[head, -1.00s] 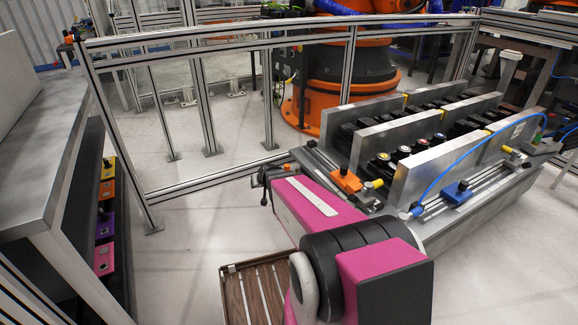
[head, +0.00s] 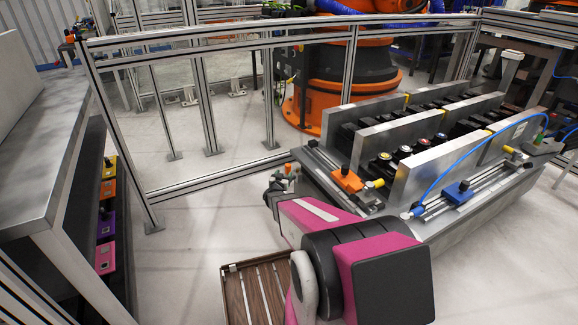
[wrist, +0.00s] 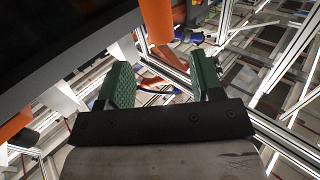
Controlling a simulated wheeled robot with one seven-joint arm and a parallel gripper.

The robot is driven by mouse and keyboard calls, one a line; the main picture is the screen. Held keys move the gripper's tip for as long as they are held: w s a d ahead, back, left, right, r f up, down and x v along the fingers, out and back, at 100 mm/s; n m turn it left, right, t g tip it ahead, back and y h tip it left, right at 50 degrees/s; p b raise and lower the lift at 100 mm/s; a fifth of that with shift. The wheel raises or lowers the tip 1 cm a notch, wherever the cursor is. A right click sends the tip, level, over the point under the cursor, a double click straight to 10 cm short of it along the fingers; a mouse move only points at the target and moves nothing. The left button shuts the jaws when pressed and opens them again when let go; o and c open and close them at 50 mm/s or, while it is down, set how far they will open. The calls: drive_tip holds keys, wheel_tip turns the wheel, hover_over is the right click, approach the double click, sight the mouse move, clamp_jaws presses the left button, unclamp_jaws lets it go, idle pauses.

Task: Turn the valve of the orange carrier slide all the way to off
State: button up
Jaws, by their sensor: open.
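The orange carrier slide (head: 346,180) is a small orange block with a black knob on top, on a rail at the left end of the grey fixture. A small orange part (head: 288,169) shows left of the fixture, just above my gripper (head: 272,190); I cannot tell whether it is the valve. In the wrist view my gripper (wrist: 165,82) is open, with its two green-padded fingers apart and nothing between them. An orange cylinder (wrist: 155,22) stands beyond the fingertips, apart from them. The valve's setting cannot be made out.
A blue carrier slide (head: 458,192) with a blue hose sits on the fixture's right. An aluminium-framed fence (head: 208,185) stands behind. A metal bench (head: 50,150) with coloured boxes is at left. A slatted wooden crate (head: 232,290) lies on the floor. Floor left of my gripper is free.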

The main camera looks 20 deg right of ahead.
drive_tip(key=x, duration=1)
clamp_jaws()
